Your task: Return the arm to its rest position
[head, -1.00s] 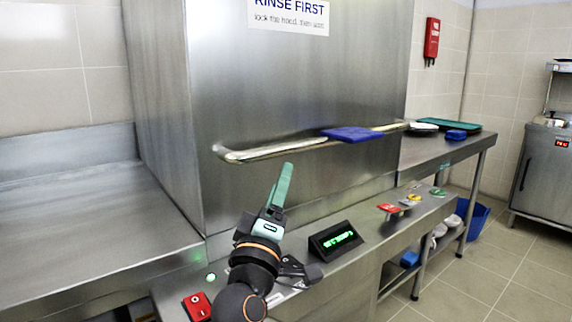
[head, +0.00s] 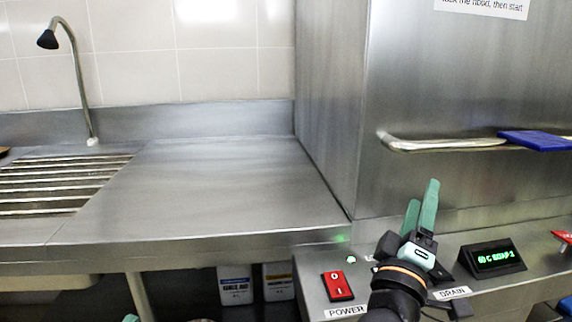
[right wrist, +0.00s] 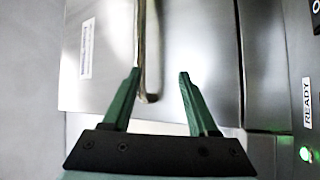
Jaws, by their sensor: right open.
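My right gripper (head: 421,208) stands in front of the steel hood, above the control ledge, with its green fingers pointing up. In the right wrist view its two fingers (right wrist: 158,80) are apart, with nothing gripped between them. The end of the hood's bar handle (right wrist: 151,85) shows beyond the gap between the fingers. In the head view the bar handle (head: 440,144) lies up and to the right of the gripper, apart from it. A small green tip at the lower left edge of the head view may be part of my left gripper; its jaws cannot be made out.
The steel hood (head: 400,80) fills the right side. The steel counter (head: 200,190) is bare. A sink grate (head: 60,180) and tap (head: 80,80) are left.

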